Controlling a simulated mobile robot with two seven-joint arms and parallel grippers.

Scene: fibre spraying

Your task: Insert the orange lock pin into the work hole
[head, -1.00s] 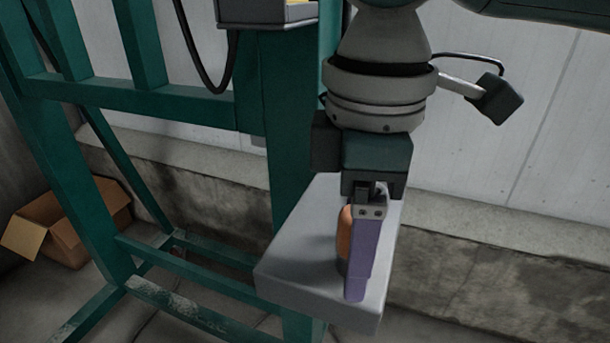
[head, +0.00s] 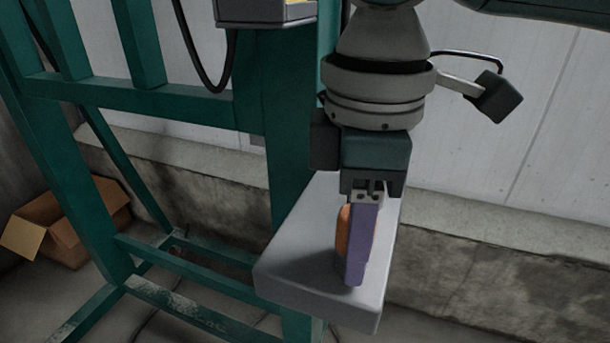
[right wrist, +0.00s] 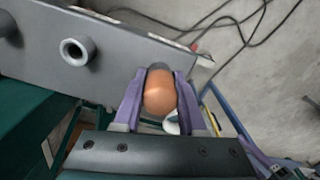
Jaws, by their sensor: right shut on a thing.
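The orange lock pin (head: 343,232) is between the purple fingers of my right gripper (head: 354,276), mostly hidden behind the near finger in the head view. The right wrist view shows its rounded orange head (right wrist: 160,92) between both fingers (right wrist: 159,104), which are shut on it. A darker part shows just beyond the head, near the plate's edge. The grey plate (head: 290,270) lies under the gripper. In the right wrist view, a raised round collar with a hole (right wrist: 77,51) stands on the plate, left of the pin.
A green steel frame (head: 180,109) stands left of and behind the plate. An open cardboard box (head: 68,225) sits on the floor at the left. A low concrete ledge (head: 480,275) runs behind. Dark cables (right wrist: 240,30) lie on the floor in the right wrist view.

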